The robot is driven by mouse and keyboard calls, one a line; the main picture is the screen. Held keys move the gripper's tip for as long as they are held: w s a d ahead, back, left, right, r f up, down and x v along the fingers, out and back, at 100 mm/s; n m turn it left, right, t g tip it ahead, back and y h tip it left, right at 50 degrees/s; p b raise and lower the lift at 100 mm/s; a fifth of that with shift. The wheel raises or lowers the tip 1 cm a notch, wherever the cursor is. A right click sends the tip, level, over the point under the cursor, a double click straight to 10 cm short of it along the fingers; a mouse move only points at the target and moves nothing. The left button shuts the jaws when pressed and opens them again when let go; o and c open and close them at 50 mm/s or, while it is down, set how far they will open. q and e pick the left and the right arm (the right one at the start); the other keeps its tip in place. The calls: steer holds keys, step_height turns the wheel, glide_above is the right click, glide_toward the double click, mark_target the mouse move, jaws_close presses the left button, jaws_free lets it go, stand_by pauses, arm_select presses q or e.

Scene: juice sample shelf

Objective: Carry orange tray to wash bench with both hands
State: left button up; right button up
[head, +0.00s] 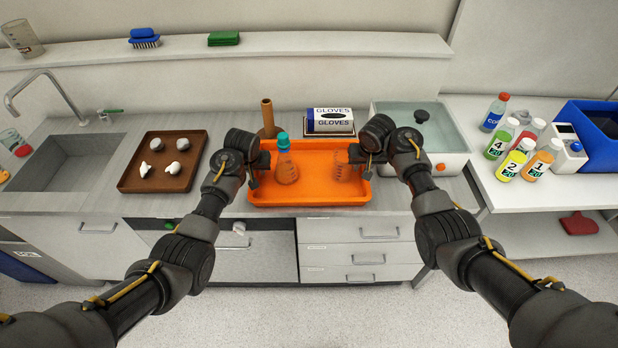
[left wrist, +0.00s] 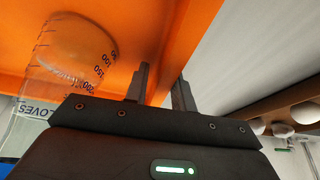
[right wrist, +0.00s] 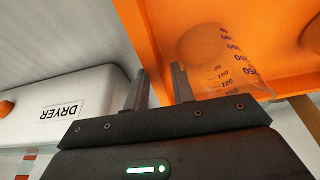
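The orange tray (head: 310,198) is level at the middle of the grey counter; I cannot tell whether it touches the counter.
A sink (head: 65,165) and a brown tray with white pieces (head: 135,182) are to the left. A brown cylinder (head: 267,117) and a glove box (head: 331,118) stand behind. A dryer (head: 450,165) is close at right; a side bench holds bottles (head: 510,165) and a blue bin (head: 590,150).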

arm_select(q)
steer(key=shift+r, duration=0.1)
steer(key=shift+s+r, duration=0.1)
steer(key=shift+r, duration=0.25)
arm_select(e)
steer(key=shift+w, duration=0.1)
arm_select(q)
steer(key=v, duration=1.1)
arm_select(e)
steer(key=v, duration=1.2)
